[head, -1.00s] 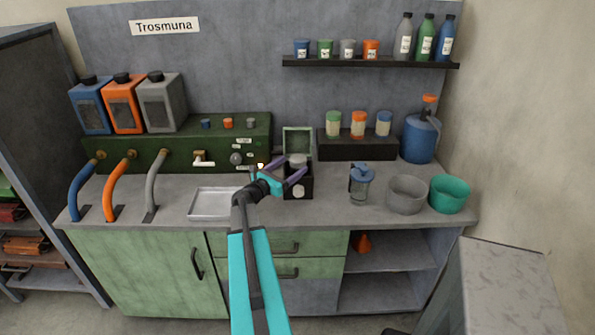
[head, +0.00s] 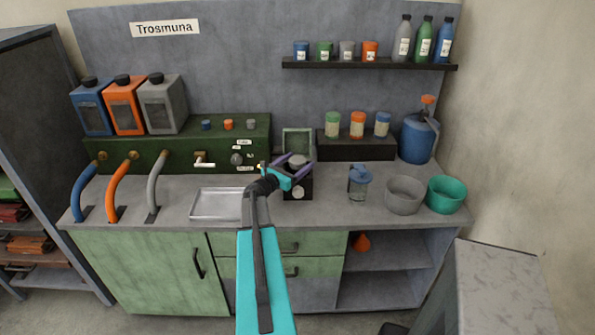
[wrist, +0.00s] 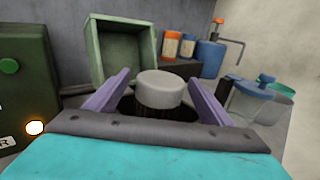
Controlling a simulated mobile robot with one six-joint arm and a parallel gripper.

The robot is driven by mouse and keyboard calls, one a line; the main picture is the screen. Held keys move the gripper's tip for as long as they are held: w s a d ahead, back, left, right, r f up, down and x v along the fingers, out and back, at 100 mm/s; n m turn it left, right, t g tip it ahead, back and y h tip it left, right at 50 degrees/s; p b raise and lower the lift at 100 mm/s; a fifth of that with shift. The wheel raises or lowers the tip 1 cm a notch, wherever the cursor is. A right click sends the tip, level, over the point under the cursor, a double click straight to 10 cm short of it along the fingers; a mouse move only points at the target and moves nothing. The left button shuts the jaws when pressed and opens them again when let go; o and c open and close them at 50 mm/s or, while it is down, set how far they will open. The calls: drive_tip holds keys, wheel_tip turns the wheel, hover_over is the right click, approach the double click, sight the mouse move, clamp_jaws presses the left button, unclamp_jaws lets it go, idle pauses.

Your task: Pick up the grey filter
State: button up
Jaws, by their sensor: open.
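The grey filter (wrist: 162,88) has a round light-grey top and a dark lower part, and stands upright in the wrist view. In the head view its top (head: 298,160) shows at the mouth of a small dark box (head: 298,187) with a raised green lid (head: 297,142). My gripper (wrist: 159,78) is open, with one purple finger on each side of the filter. Gaps show between the fingers and the grey top. The filter's lower end is hidden behind the gripper body.
A metal tray (head: 216,204) lies left of the box. A blue-lidded jug (head: 359,183), a grey bowl (head: 404,194) and a green bowl (head: 445,194) stand to the right. The green panel (head: 180,150) with knobs and a tap is close on the left.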

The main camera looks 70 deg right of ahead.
idle(0.5)
drive_tip(key=c, duration=1.4)
drive_tip(key=shift+o, duration=0.2)
drive_tip(key=shift+r, duration=0.15)
drive_tip(key=shift+r+b, duration=1.45)
drive_tip(key=shift+r, duration=3.4)
